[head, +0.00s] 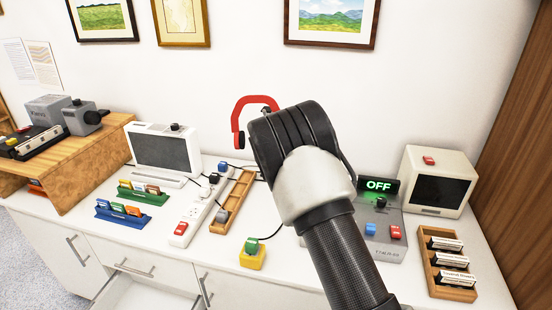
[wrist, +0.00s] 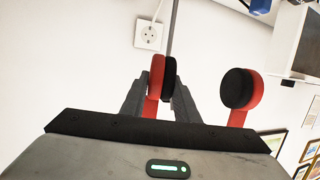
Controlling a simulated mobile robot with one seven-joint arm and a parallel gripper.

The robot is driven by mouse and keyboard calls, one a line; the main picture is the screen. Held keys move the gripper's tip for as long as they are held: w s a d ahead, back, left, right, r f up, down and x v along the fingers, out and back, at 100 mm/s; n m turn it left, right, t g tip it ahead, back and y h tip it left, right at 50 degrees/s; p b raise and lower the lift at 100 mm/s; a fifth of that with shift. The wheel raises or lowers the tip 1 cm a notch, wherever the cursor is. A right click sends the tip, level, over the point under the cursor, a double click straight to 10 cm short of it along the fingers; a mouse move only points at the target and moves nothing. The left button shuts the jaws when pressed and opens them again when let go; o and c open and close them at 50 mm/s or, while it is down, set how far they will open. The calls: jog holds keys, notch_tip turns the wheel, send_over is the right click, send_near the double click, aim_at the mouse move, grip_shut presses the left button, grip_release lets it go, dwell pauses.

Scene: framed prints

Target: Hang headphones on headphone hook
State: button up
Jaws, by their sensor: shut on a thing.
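The headphones (head: 237,117) have a red band and black ear pads. They are held up in front of the white wall, above the counter, at the left of my wrist in the head view. In the wrist view my gripper (wrist: 160,88) is shut on one red-and-black ear cup (wrist: 157,78). The other ear cup (wrist: 239,88) hangs free to the right. In the head view my own wrist hides most of the gripper and part of the headphones. I cannot make out a headphone hook for certain. A thin grey strip rises behind the held cup in the wrist view.
A wall socket (wrist: 148,35) is behind the gripper. Below are a small monitor (head: 165,148), a power strip (head: 195,213), a wooden tray (head: 233,202) and a grey box with an OFF sign (head: 378,185). Framed prints (head: 332,22) hang above. A drawer (head: 140,292) stands open.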

notch_tip(320, 180, down, 4)
jog(key=shift+w+r+b, duration=0.1)
jog(key=shift+b, duration=1)
jog(key=w+d+f+b, duration=0.2)
jog(key=w+f+b, duration=0.1)
jog(key=w, duration=0.8)
jog(key=shift+w+d, duration=0.15)
jog(key=shift+w, duration=0.2)
jog(key=shift+f, duration=0.15)
dwell(0.7)
jog(key=o, duration=1.2)
jog(key=shift+o, duration=0.3)
jog(key=shift+f, duration=0.1)
